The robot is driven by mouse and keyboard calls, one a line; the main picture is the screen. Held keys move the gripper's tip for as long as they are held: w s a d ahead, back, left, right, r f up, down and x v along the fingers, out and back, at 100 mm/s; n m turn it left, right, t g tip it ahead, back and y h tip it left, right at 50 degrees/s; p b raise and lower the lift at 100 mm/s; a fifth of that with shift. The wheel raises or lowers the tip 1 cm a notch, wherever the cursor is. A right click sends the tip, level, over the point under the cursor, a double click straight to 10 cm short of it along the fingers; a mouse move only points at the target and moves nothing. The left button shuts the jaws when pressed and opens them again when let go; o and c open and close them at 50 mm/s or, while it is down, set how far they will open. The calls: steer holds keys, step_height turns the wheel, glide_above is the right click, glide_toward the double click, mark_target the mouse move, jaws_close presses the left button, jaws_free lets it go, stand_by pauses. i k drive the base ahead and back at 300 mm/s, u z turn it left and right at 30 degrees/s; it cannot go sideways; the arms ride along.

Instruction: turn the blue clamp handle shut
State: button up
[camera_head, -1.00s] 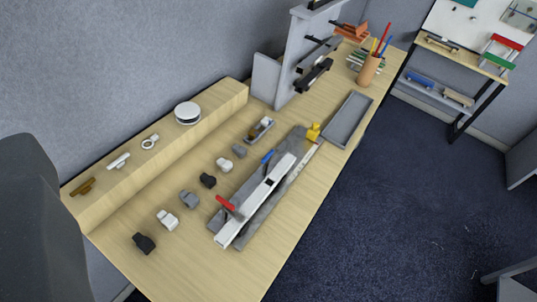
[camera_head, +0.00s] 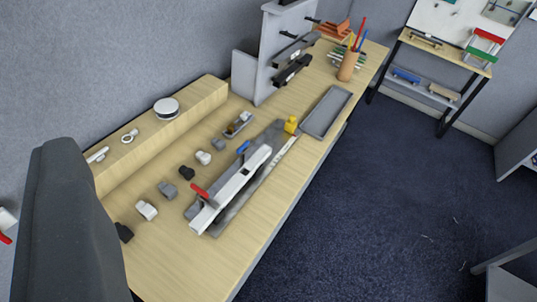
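The small blue clamp handle (camera_head: 243,147) stands beside the far half of a long white bar (camera_head: 236,186) on a grey base plate (camera_head: 257,181) on the table. A red handle (camera_head: 199,190) sits at the near end of the same bar. The blue handle looks raised at a slant, but it is too small to tell how far it is turned. My gripper is not seen, and nothing is seen touching the handle.
Several small grey, white and black blocks (camera_head: 168,189) lie left of the fixture. A yellow piece (camera_head: 291,125), a grey tray (camera_head: 326,111) and a pencil cup (camera_head: 347,66) are farther along. A large dark shape (camera_head: 70,220) covers the left. Open floor lies right.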

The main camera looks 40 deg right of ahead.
mark_target(247, 145)
steer(key=z, duration=0.4)
steer(key=k, duration=1.05)
steer(key=z, duration=0.8)
steer(key=i, duration=1.1)
steer(key=u, duration=0.4)
steer(key=i, duration=1.15)
steer(key=u, duration=0.9)
